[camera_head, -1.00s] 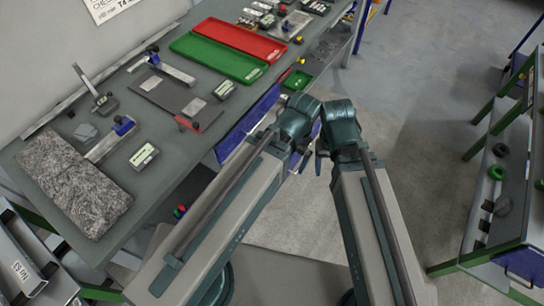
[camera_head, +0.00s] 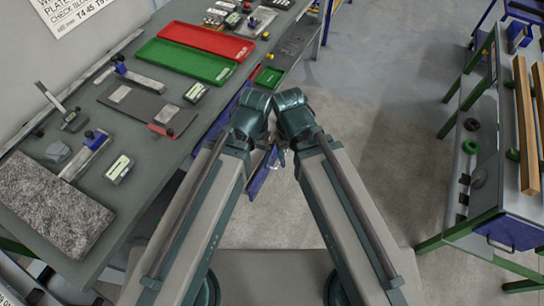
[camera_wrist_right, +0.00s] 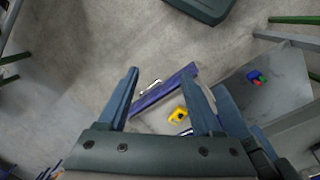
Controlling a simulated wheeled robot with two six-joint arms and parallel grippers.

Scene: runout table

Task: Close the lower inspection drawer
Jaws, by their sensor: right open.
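The lower inspection drawer has a blue front (camera_head: 262,174), seen in the head view past my forearms, standing out from the bench. In the right wrist view its blue front (camera_wrist_right: 165,90) runs slantwise between and beyond my fingers, with a pale handle beside it. A yellow item (camera_wrist_right: 178,115) lies inside the drawer, so it stands open. My right gripper (camera_wrist_right: 160,82) is open and empty, its fingers over the drawer front; contact cannot be told. My left arm reaches to the same area, but its gripper is mostly hidden behind the wrist.
The grey bench (camera_head: 150,165) on the left carries a granite plate (camera_head: 50,205), gauges, a red tray (camera_head: 205,40) and a green tray (camera_head: 185,61). A second table (camera_head: 490,180) stands on the right. The floor (camera_head: 360,170) between them is clear.

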